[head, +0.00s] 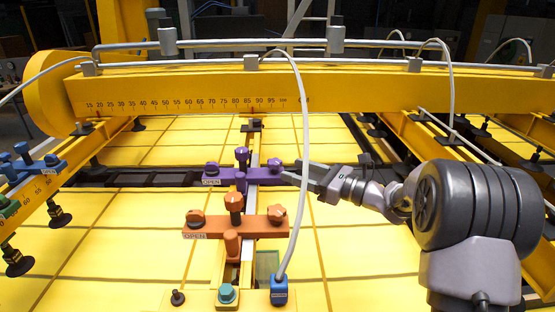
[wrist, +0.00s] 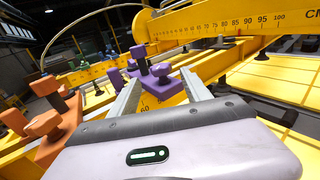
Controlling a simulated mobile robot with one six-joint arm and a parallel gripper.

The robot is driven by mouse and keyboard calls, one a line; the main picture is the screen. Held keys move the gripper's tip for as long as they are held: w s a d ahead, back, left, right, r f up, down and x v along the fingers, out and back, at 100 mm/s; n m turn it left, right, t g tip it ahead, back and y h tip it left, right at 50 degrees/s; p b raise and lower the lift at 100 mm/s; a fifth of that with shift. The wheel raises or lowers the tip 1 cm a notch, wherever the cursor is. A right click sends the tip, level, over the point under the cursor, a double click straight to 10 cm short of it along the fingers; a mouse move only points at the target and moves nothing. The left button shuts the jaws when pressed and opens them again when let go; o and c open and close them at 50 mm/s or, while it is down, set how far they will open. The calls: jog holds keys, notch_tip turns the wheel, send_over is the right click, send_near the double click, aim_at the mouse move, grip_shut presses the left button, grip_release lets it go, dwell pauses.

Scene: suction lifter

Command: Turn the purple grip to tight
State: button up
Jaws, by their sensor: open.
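The purple grip (head: 240,176) is a crossbar with several purple knobs on a rail in the middle of the head view. A label reading OPEN (head: 210,182) sits at its left end. My gripper (head: 291,174) reaches in from the right, its fingertips close to the grip's right knob (head: 275,164). In the wrist view my gripper (wrist: 160,88) is open, and a purple knob (wrist: 162,70) shows just beyond and between the two fingers. I cannot tell whether the fingers touch it. Nothing is held.
An orange grip (head: 235,224), also labelled OPEN, stands just in front of the purple one. A pale hose (head: 304,130) hangs down close to my fingers. A yellow beam (head: 330,90) with a scale crosses behind. Blue (head: 22,165) and green grips stand at far left.

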aim_at(274, 161)
jog(key=x, duration=0.7)
jog(key=shift+w+a+p, duration=0.15)
jog(key=shift+w+p, duration=0.1)
jog(key=shift+p, duration=0.15)
grip_shut()
